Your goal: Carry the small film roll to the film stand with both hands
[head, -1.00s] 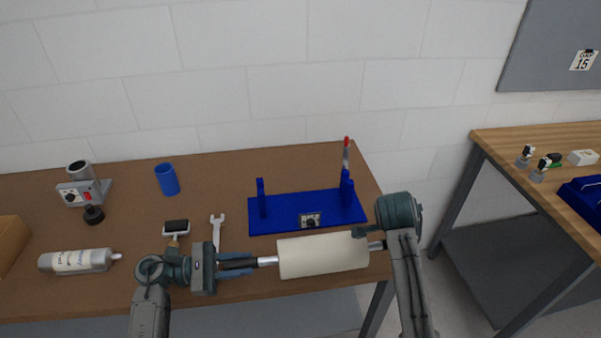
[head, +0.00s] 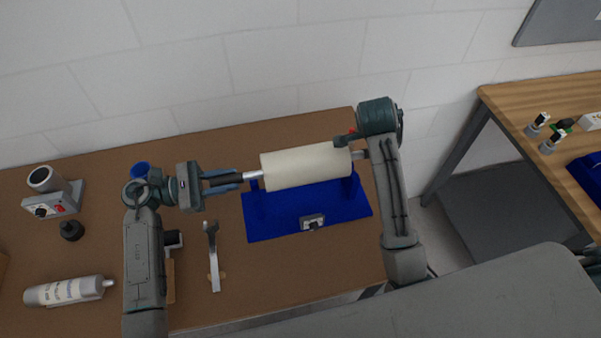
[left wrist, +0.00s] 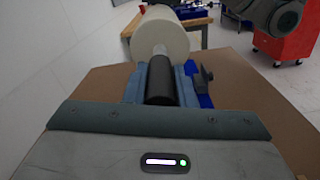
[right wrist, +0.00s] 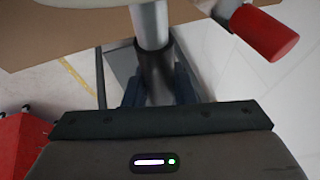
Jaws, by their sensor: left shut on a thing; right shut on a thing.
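The small film roll (head: 305,165) is a cream cylinder with a metal shaft, held level above the blue film stand (head: 280,220) in the head view. My left gripper (head: 240,179) is shut on the dark left end of its shaft. In the left wrist view the dark shaft end (left wrist: 160,82) lies between the fingers, with the roll (left wrist: 160,38) beyond. My right gripper (head: 352,148) is shut on the right shaft end, its fingers partly hidden by the arm. The right wrist view shows that dark end (right wrist: 156,70) between the fingers. The roll hides the stand's uprights in part.
A red-handled part (right wrist: 265,32) is close to my right gripper. A wooden table (head: 545,95) stands at right.

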